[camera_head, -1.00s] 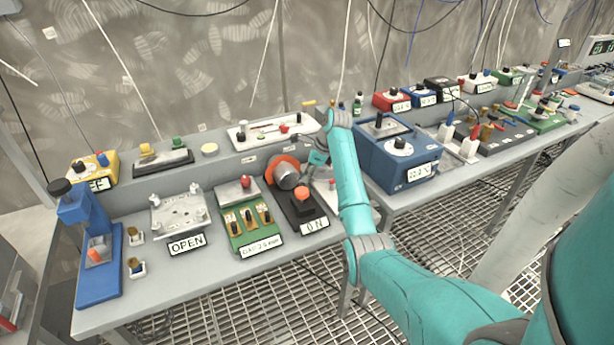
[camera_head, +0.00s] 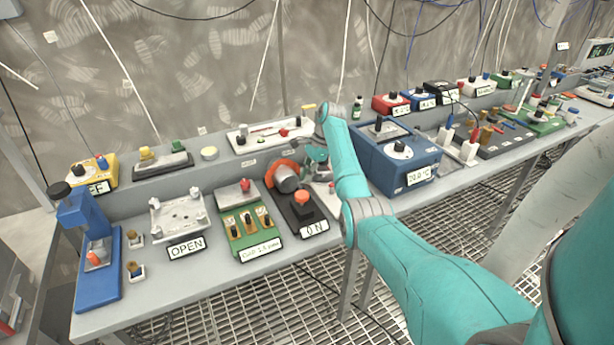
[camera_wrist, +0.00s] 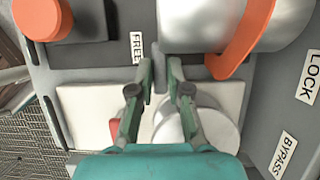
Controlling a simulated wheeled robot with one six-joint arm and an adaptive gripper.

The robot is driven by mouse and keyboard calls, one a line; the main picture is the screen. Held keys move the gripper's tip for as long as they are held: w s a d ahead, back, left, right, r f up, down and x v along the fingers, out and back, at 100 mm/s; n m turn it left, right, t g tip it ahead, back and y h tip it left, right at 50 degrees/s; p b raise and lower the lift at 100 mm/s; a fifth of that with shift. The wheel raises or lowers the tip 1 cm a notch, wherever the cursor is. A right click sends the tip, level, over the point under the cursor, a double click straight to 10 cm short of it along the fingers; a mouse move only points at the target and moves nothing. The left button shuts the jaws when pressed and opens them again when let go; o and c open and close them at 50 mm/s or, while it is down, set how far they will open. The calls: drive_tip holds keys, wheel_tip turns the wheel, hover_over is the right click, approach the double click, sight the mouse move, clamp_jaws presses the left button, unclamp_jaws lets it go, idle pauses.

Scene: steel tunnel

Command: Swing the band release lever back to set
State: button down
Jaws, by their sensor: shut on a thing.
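The band unit has a silver drum with an orange band (camera_wrist: 240,40) at the top right of the wrist view. In the head view the orange band (camera_head: 284,167) and drum stand on the dark base marked ON. My gripper (camera_wrist: 161,70) is shut on a narrow grey lever (camera_wrist: 160,86) beside the drum, with a finger on each side. The lever is next to the FREE label (camera_wrist: 137,47); the LOCK label (camera_wrist: 310,76) is farther right. In the head view my gripper (camera_head: 317,154) is small, and the lever cannot be made out there.
An orange knob (camera_wrist: 42,18) stands at the upper left of the wrist view. A white round part (camera_wrist: 208,130) and a BYPASS label (camera_wrist: 283,154) lie below the drum. The blue box (camera_head: 398,165) stands close to the right of my arm.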

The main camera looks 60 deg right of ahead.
idle(0.4)
drive_tip(key=c, duration=1.1)
unclamp_jaws()
